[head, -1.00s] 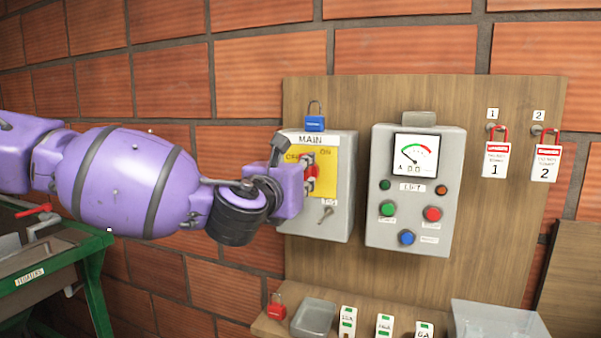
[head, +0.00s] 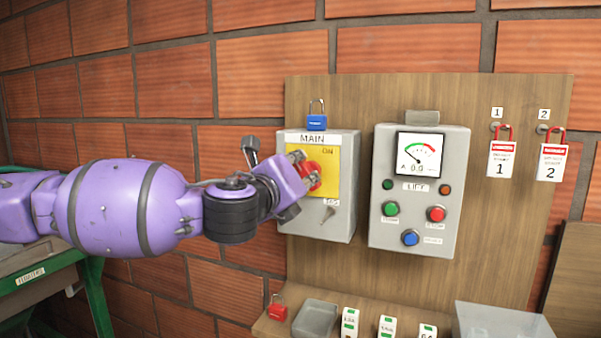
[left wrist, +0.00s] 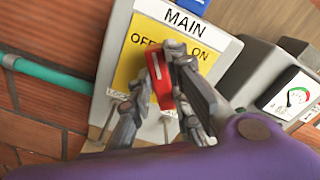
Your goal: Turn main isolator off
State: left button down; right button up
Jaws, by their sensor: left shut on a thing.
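The main isolator is a grey box (head: 342,215) labelled MAIN on a wooden board, with a yellow plate (head: 328,180) and a red rotary handle (head: 311,177). My left gripper (head: 303,168) reaches it from the left and is shut on the handle. In the left wrist view the red handle (left wrist: 160,80) is between the fingers (left wrist: 158,85). Its upper end lies just below the OFF lettering and leans away from ON. In the head view the gripper hides OFF and part of the handle. My right gripper is not in view.
A blue padlock (head: 317,122) sits on top of the isolator box. The LIFT panel (head: 419,190) with a gauge and buttons stands close to the right. Two tagged padlocks (head: 502,158) hang further right. A shelf (head: 270,328) holds a red padlock and trays.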

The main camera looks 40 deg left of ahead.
pick_arm(q)
jog(key=n, duration=0.3)
jog(key=shift+s+f, duration=0.1)
jog(key=n+p, duration=0.1)
jog(key=n, duration=0.2)
jog(key=shift+a+p, duration=0.15)
jog(key=shift+p, duration=0.25)
jog(key=n+p, duration=0.1)
jog(key=n, duration=0.1)
jog(key=n+p, duration=0.1)
jog(key=shift+f+n, duration=0.2)
jog(key=shift+n, duration=0.2)
jog(key=shift+f+n, duration=0.15)
jog(key=shift+n, duration=0.25)
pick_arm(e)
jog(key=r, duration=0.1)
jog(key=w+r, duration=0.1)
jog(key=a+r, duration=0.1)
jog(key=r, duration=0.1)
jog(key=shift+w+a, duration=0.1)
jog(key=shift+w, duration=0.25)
pick_arm(q)
jog(key=shift+f, duration=0.1)
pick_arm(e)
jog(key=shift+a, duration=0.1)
